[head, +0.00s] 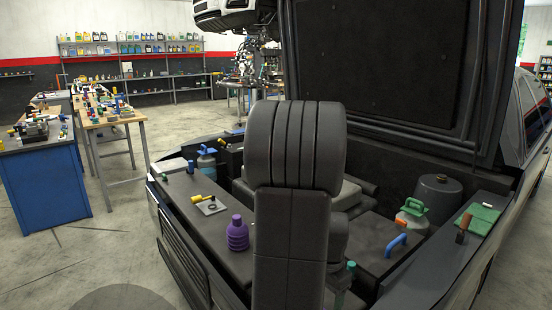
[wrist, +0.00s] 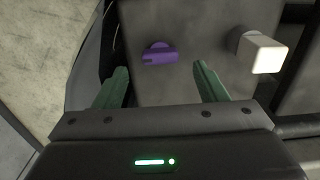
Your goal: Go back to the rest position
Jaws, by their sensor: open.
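My gripper (wrist: 158,70) shows in the wrist view with its two green fingers spread apart and nothing between them. A purple knob-like piece (wrist: 160,53) lies past the fingertips on a grey surface. A white block-ended piece (wrist: 262,52) stands to the right of the right finger. In the head view my dark arm fills the middle and hides part of the engine bay (head: 395,240). I cannot make out the gripper clearly there.
A purple ribbed bottle (head: 237,235) and a yellow-handled tool (head: 207,203) are on the car's front ledge. A blue handle (head: 396,245), green-handled canister (head: 413,212) and green cloth (head: 478,218) are at right. The raised hood (head: 385,60) stands behind.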

